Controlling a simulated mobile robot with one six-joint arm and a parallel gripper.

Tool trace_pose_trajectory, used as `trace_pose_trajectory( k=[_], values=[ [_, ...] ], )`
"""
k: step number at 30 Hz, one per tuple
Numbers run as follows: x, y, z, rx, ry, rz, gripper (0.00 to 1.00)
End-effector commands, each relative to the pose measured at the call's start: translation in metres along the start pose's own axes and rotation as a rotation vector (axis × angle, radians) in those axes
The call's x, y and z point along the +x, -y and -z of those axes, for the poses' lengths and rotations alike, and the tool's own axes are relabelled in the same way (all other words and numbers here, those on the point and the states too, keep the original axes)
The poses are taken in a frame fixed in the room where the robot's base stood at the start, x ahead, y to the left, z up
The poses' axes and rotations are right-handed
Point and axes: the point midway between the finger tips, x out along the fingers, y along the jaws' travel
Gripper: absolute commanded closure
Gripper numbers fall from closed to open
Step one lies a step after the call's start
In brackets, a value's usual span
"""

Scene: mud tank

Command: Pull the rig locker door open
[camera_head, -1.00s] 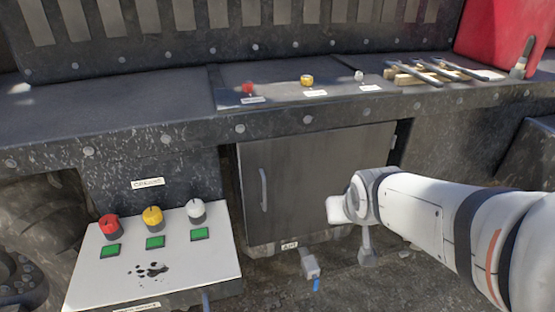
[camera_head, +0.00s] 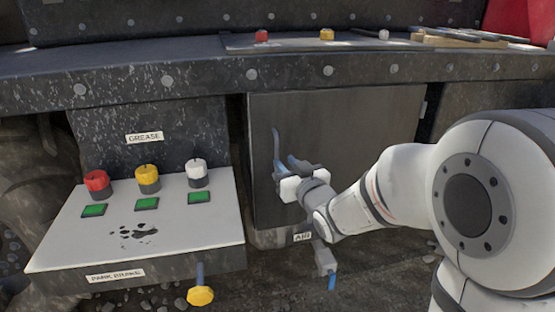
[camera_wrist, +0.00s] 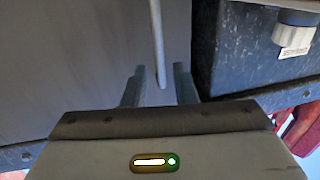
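The rig locker door (camera_head: 345,125) is a dark grey panel under the bench in the head view and appears closed. Its vertical bar handle (camera_head: 276,147) is near the door's left edge. My gripper (camera_head: 284,167) is at the handle's lower part. In the wrist view, the handle (camera_wrist: 157,35) runs down between the two fingers of my gripper (camera_wrist: 160,80), with a gap on each side. The fingers are open and partly hide the handle's lower end in the head view.
A white control panel (camera_head: 75,240) with red, yellow and white knobs juts out left of the door. A yellow knob (camera_head: 200,295) hangs below it. The AIR fitting (camera_head: 325,262) stands below the door. The bench edge (camera_head: 200,75) overhangs above.

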Motion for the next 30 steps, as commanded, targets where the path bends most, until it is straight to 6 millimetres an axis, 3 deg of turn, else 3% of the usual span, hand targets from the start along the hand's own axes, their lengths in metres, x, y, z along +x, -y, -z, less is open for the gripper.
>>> trace_pose_trajectory(
  k=[6, 12, 22, 30],
  values=[
    [0.037, 0.000, -0.002, 0.000, 0.001, -0.001, 0.75],
    [0.058, 0.000, -0.001, -0.001, 0.002, -0.001, 0.75],
    [0.063, -0.001, 0.000, -0.001, 0.002, -0.002, 0.75],
    [0.062, -0.002, 0.000, -0.001, 0.002, -0.004, 0.96]
  ],
)
